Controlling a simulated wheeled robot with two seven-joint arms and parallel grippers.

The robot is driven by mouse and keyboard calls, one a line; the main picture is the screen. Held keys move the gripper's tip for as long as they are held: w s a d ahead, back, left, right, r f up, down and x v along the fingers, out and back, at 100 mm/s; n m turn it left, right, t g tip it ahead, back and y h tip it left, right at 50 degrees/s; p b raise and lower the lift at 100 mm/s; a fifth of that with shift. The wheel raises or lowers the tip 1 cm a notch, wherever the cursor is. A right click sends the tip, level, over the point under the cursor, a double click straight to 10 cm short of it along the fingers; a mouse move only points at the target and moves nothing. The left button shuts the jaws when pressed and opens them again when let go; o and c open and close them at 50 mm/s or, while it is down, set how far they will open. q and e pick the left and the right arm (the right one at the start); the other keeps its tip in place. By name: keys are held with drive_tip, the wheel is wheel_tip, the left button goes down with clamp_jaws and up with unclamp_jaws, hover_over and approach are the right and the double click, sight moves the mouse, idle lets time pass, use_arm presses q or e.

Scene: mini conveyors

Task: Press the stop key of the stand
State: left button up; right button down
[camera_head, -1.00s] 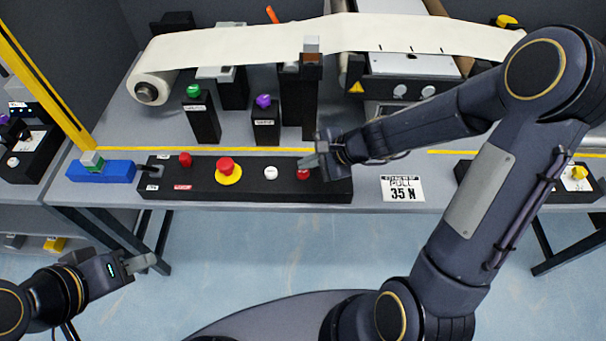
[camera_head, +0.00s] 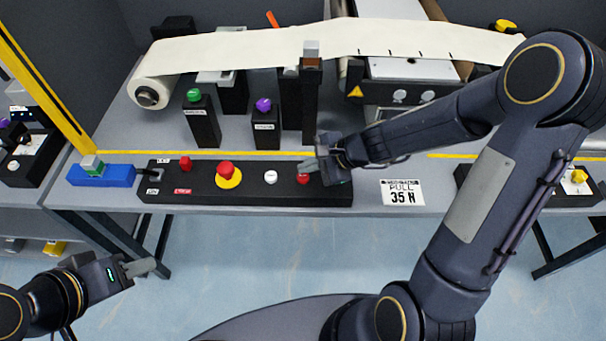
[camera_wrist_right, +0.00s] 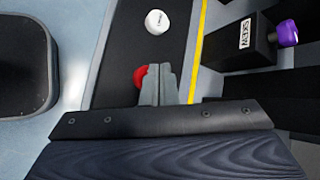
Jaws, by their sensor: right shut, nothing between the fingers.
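The black control stand (camera_head: 205,195) lies along the bench's front edge. It carries a red key (camera_head: 186,163) at the left, a red mushroom button on a yellow disc (camera_head: 228,179), a white key (camera_head: 271,177) and another red key (camera_head: 303,179) at the right. My right gripper (camera_head: 308,166) is shut and empty, its tips right at the right red key. In the right wrist view the closed fingertips (camera_wrist_right: 158,72) partly cover the red key (camera_wrist_right: 140,77); contact cannot be told. My left gripper (camera_head: 142,268) appears shut and empty, low at the left, away from the bench.
A white paper web (camera_head: 240,45) runs over rollers behind the stand. Posts with a green knob (camera_head: 193,96) and a purple knob (camera_head: 264,104) stand behind it.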

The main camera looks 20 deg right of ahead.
sight(308, 177)
drive_tip(key=shift+f, duration=0.1)
idle(0.8)
drive_tip(key=shift+f+b, duration=0.35)
drive_tip(key=shift+b, duration=0.2)
drive_tip(key=shift+f+b, duration=0.45)
drive_tip(key=shift+b, duration=0.1)
idle(0.4)
drive_tip(key=shift+r, duration=0.1)
drive_tip(key=shift+r+p, duration=0.75)
wheel_tip(308, 177, up, 5)
drive_tip(key=p, duration=0.4)
drive_tip(key=shift+r, duration=0.1)
idle(0.3)
